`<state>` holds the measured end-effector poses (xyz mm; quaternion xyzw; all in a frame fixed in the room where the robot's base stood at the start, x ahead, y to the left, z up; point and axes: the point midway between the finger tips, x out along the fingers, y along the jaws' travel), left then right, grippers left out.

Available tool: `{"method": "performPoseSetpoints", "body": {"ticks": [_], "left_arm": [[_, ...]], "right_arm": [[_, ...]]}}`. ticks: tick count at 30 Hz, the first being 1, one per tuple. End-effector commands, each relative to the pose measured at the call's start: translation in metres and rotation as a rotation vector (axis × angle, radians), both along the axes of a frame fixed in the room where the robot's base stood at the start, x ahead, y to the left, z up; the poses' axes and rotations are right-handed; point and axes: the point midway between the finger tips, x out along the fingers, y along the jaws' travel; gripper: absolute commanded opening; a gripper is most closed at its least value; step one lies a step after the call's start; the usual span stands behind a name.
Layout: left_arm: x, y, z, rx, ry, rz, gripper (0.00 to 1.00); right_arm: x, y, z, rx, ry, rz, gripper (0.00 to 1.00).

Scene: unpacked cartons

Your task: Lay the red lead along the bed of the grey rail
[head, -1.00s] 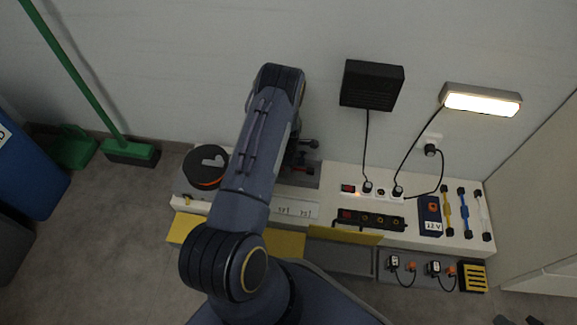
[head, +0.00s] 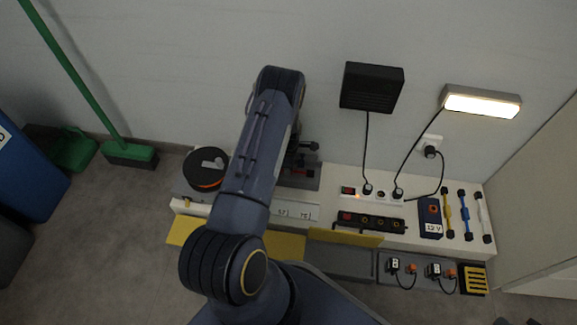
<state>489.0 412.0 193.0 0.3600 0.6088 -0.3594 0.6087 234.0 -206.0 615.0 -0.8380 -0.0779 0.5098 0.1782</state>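The arm in view, which I take as my left, reaches up from the bottom and bends down at the bench. Its gripper (head: 305,149) is mostly hidden behind the arm, and its fingers cannot be made out clearly. A small red part (head: 301,171), perhaps the red lead, shows just below it, over a grey piece (head: 312,182) that may be the grey rail. The arm covers the left side of both, so I cannot tell whether the red part is held or lying on the grey. My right gripper is not in view.
Yellow, blue and white leads (head: 483,214) lie at the bench's right, beside a 12 V box (head: 429,213). A black reel (head: 204,169) stands at the left. Power strips (head: 371,221), cords and a lit lamp (head: 481,101) are right of the arm.

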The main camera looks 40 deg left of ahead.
Motion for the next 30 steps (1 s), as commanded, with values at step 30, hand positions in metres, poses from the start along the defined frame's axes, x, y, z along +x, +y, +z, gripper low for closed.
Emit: {"method": "performPoseSetpoints", "body": {"ticks": [30], "left_arm": [[0.0, -0.025, 0.232, -0.083, -0.122, -0.224, 0.41]], "right_arm": [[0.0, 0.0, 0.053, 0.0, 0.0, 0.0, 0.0]]}}
